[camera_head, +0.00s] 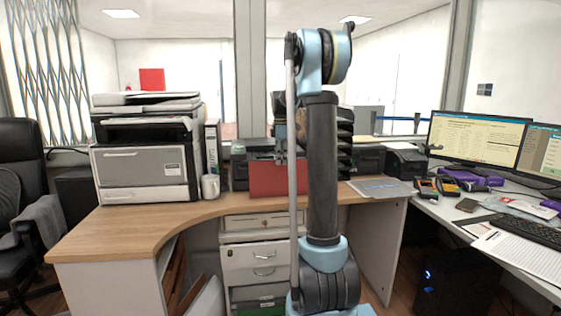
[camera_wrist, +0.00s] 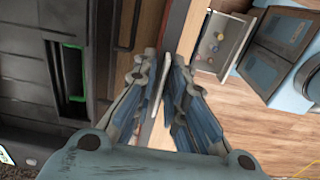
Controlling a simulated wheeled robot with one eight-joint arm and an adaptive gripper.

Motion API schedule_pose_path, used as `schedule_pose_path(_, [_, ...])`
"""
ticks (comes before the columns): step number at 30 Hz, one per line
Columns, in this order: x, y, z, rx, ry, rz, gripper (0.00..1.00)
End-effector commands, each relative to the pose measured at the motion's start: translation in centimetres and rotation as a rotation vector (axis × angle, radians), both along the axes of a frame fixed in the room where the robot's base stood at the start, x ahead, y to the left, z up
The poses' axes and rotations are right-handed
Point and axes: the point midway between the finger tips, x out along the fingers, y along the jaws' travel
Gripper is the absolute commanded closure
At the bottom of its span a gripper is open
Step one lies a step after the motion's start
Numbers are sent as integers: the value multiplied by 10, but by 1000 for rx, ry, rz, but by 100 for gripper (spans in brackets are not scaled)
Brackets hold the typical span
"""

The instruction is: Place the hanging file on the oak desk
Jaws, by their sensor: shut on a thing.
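The red hanging file (camera_head: 272,181) is upright in the head view, in front of the black printer at the back of the oak desk (camera_head: 150,221). My gripper (camera_head: 282,158) is at the file's top edge and shut on it, partly hidden by my arm. The file's right part is also behind my arm. In the wrist view my gripper's fingers (camera_wrist: 158,80) close around a thin edge, and a narrow red strip (camera_wrist: 180,28) shows beyond them. I cannot tell whether the file's lower edge touches the desk.
A large printer (camera_head: 145,170) and a white mug (camera_head: 210,186) stand left of the file. A flat grey item (camera_head: 381,188) lies on the desk to the right. The left front of the desk top is clear. Drawers (camera_head: 252,262) stand underneath.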

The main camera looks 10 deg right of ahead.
Motion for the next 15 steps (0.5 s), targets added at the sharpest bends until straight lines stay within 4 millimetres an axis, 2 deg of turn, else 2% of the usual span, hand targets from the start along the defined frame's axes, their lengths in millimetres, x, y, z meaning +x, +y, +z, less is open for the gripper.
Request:
schedule_pose_path(4, [0,0,-1,0,0,0,100])
schedule_pose_path(5, [0,0,-1,0,0,0,86])
schedule_pose_path(7, [0,0,-1,0,0,0,70])
schedule_pose_path(15, [0,-1,-1,0,0,-1,68])
